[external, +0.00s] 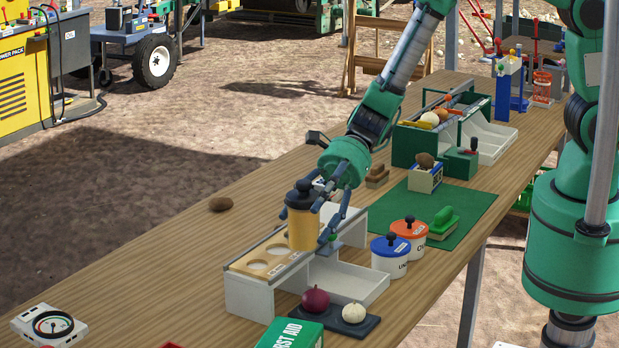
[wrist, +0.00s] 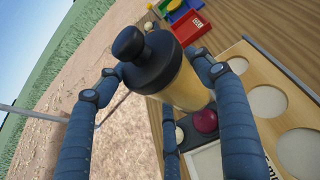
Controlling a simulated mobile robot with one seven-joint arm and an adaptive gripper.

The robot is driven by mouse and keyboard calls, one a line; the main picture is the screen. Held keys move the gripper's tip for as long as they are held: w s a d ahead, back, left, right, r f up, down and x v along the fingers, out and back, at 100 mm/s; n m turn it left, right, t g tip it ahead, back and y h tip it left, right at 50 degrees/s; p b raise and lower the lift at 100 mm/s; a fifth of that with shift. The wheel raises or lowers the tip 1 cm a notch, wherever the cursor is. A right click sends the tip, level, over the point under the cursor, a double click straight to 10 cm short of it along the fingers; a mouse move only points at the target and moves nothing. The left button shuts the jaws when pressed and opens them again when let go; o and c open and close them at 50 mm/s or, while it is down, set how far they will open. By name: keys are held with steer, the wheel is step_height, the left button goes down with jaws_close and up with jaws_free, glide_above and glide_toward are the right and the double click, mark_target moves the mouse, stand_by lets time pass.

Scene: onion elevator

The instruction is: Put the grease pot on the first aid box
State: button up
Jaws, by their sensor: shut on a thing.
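The grease pot is a yellow cylinder with a black lid and knob (external: 303,228). My gripper (external: 314,214) is shut on the grease pot and holds it upright over the wooden rack with round holes. In the wrist view the grease pot (wrist: 178,85) sits between the blue fingers of my gripper (wrist: 160,80). The first aid box (external: 291,335) is green with white lettering, at the bottom edge of the external view, partly cut off. It lies nearer the camera than the pot. I cannot make it out in the wrist view.
The holed rack (external: 250,285) stands under the pot. A dark tray (external: 365,325) with a red onion (external: 315,300) and a white onion (external: 353,313) lies beside the first aid box. White and orange lidded tubs (external: 390,257) stand to the right. Bare table lies left of the rack.

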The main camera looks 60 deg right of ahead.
steer(key=s+a+n+g, duration=0.3)
steer(key=s+a+g, duration=0.1)
steer(key=s, duration=1.1)
steer(key=shift+s+f+p, duration=0.1)
steer(key=shift+f+p, duration=0.3)
steer(key=shift+f, duration=1.85)
steer(key=b, duration=0.1)
glide_above(294, 339)
steer(key=shift+f, duration=0.75)
steer(key=shift+f, duration=0.1)
steer(key=shift+f+b, duration=0.55)
steer(key=shift+f, duration=1.1)
steer(key=shift+f, duration=0.1)
